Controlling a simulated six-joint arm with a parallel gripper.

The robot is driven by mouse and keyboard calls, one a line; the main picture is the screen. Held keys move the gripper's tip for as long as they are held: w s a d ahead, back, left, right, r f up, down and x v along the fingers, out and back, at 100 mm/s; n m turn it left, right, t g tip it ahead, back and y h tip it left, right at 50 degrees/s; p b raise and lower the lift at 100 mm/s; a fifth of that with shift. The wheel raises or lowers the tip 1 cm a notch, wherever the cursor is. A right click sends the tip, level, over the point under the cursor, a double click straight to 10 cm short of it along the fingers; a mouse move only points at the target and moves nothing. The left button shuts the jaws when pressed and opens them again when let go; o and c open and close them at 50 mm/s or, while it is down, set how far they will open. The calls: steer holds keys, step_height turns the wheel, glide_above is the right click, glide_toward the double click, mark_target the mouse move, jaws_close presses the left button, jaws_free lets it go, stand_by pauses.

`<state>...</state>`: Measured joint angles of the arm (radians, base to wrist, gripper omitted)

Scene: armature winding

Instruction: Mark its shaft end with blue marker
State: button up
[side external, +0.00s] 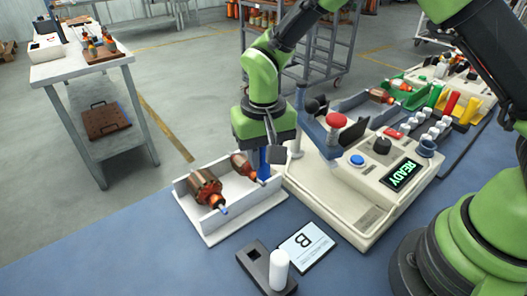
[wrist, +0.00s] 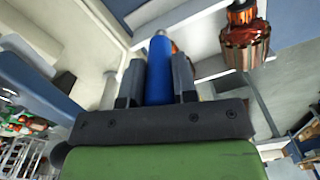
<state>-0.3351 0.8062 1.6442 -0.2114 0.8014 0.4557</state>
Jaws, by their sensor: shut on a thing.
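My gripper (side external: 264,150) points down over the white tray (side external: 240,219), shut on a blue marker (side external: 264,162). In the wrist view the blue marker (wrist: 159,72) stands between the two dark fingers (wrist: 158,85), its narrower grey end pointing away. Two copper-wound armatures lie in the tray. The front-left armature (side external: 205,187) has a blue shaft end (side external: 223,209). The other armature (side external: 241,166) lies at the right, close beside the marker; whether they touch I cannot tell. In the wrist view one armature (wrist: 245,42) shows at upper right, and a bit of orange shows behind the marker.
A cream machine (side external: 345,205) with a red knob (side external: 336,120), blue button (side external: 357,160) and READY display (side external: 403,174) stands right of the tray. A dark holder (side external: 254,265) with a white cylinder (side external: 279,268) and a card marked B (side external: 304,247) lie in front. The blue bench left of them is clear.

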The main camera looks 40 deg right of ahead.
steer(key=shift+f, duration=0.3)
stand_by(1.1)
steer(key=shift+r, duration=3.05)
